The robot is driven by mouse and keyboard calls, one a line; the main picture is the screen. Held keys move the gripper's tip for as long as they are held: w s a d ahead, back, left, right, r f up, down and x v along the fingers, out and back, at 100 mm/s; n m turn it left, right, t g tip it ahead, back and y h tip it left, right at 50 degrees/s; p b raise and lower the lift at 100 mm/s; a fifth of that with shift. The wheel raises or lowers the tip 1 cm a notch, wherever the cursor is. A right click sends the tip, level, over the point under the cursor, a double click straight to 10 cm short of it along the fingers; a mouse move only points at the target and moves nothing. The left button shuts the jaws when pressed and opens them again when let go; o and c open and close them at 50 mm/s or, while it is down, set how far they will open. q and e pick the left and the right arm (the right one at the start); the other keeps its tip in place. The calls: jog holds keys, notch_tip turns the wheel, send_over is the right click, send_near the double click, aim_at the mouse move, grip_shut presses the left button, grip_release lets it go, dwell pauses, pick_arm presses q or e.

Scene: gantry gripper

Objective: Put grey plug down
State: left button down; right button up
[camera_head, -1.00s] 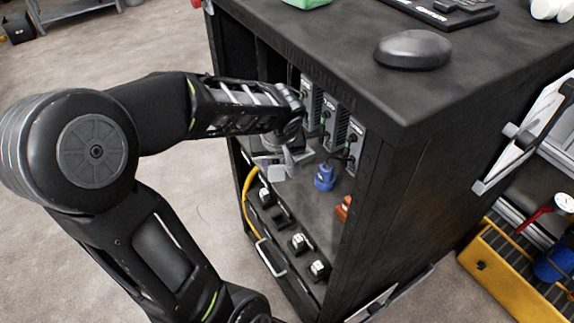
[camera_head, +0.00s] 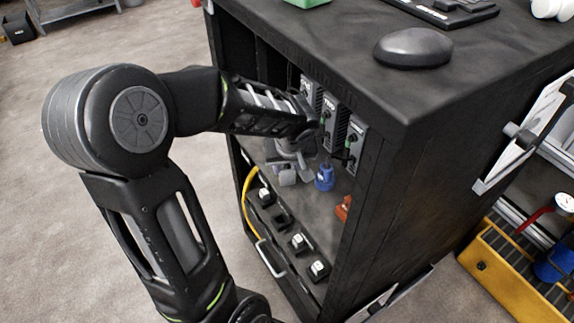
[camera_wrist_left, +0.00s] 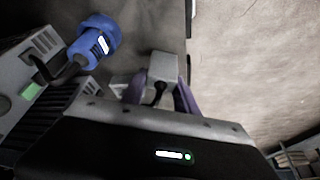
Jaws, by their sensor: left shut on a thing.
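The grey plug (camera_wrist_left: 162,66) is held between the purple-tinted fingertips of my left gripper (camera_wrist_left: 160,92) in the left wrist view. In the head view my left gripper (camera_head: 294,160) reaches into the open black cabinet, and the grey plug (camera_head: 287,178) hangs low beneath it, just left of a blue plug (camera_head: 324,177). The gripper is shut on the plug. I cannot tell whether the plug touches the shelf (camera_head: 318,207). The blue plug also shows at upper left in the left wrist view (camera_wrist_left: 95,42). My right gripper is not in view.
Grey power modules (camera_head: 332,122) with green connectors stand behind the gripper. An orange plug (camera_head: 343,207) lies to the right on the shelf. A yellow cable (camera_head: 246,205) and several black-and-white sockets (camera_head: 298,243) line the front edge. The cabinet top (camera_head: 350,75) overhangs the arm.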

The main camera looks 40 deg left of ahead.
pick_arm(q)
jog(key=shift+f, duration=0.1)
jog(key=shift+f+b, duration=0.1)
jog(key=shift+b, duration=0.2)
jog(key=c, duration=0.9)
grip_release()
jog(key=shift+r+p, duration=0.4)
jog(key=shift+r, duration=0.1)
jog(key=s+d+r, duration=0.1)
jog(key=s+d, duration=0.2)
jog(key=s+d+r, duration=0.1)
jog(key=s+d, duration=0.1)
jog(key=d, duration=0.2)
jog(key=s+d+r, duration=0.2)
jog(key=s+d, duration=0.1)
jog(key=d, duration=0.1)
jog(key=shift+s+b, duration=0.35)
jog(key=shift+s, duration=0.1)
